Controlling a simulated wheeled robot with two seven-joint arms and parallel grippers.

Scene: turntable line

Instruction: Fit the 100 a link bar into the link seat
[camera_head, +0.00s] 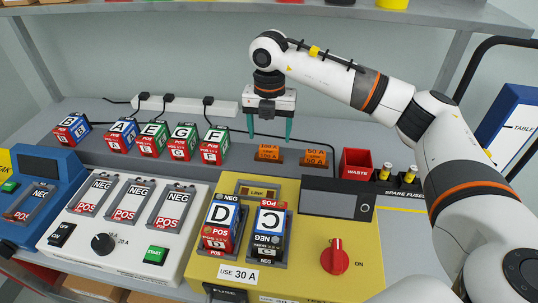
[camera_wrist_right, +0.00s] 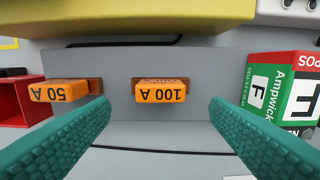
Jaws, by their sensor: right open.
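The orange 100 A link bar (camera_head: 268,152) stands in a brown holder on the grey back shelf. In the right wrist view the 100 A link bar (camera_wrist_right: 161,92) shows between the fingers, its lettering upside down. My right gripper (camera_head: 269,135) is open and empty, pointing down above this bar, its teal fingers apart on either side and not touching it. The link seat (camera_head: 258,192) is a framed recess labelled LINK at the top of the yellow tester (camera_head: 285,225); its inside is too small to tell. My left gripper is not in view.
An orange 50 A link bar (camera_head: 315,156) stands beside the 100 A one. A red waste bin (camera_head: 355,163) is further right. Battery block F (camera_head: 215,147) and several others stand left. Blocks D (camera_head: 221,222) and C (camera_head: 269,228) sit in the tester near the seat.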

